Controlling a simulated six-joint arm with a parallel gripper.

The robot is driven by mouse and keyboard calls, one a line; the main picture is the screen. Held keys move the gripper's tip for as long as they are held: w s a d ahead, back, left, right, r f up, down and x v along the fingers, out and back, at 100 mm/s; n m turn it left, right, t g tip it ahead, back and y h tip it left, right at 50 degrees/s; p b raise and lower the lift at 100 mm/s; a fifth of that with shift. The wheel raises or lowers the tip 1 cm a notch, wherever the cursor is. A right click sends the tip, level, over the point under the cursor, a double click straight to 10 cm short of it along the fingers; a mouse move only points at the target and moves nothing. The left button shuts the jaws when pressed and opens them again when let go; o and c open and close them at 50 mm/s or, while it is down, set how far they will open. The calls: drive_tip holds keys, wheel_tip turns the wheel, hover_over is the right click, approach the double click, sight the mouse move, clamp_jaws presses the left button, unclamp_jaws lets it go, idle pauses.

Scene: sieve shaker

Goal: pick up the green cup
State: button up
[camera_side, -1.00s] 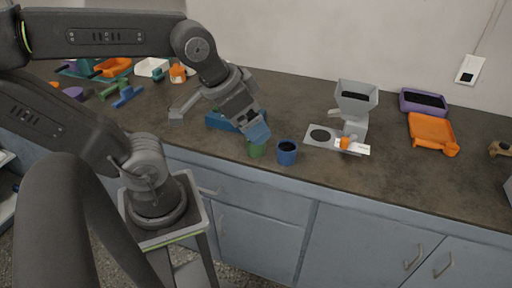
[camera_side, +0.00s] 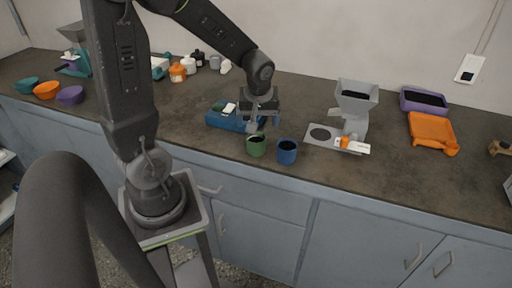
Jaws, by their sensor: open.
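The green cup (camera_side: 256,147) stands upright near the counter's front edge, dark inside. A blue cup (camera_side: 287,153) stands just to its right. My gripper (camera_side: 258,124) points down above and slightly behind the green cup, its fingers apart with nothing seen between them. It appears clear of the cup, but the exact gap is hard to tell.
A blue device (camera_side: 224,119) sits just behind and left of my gripper. A grey hopper machine (camera_side: 355,105) stands to the right on its plate. Orange (camera_side: 432,132) and purple (camera_side: 423,101) trays lie farther right. Bowls (camera_side: 47,90) are at the far left.

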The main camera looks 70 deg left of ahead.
hover_over(256, 141)
drive_tip(key=d, duration=0.3)
drive_tip(key=f, duration=0.5)
drive_tip(key=shift+s+f, duration=0.25)
drive_tip(key=shift+s, duration=0.15)
drive_tip(key=shift+s+x, duration=0.15)
drive_tip(key=shift+x, duration=1.15)
drive_tip(key=shift+s+x, duration=0.1)
drive_tip(key=shift+x, duration=1.15)
drive_tip(key=shift+c, duration=0.3)
drive_tip(key=c, duration=1.1)
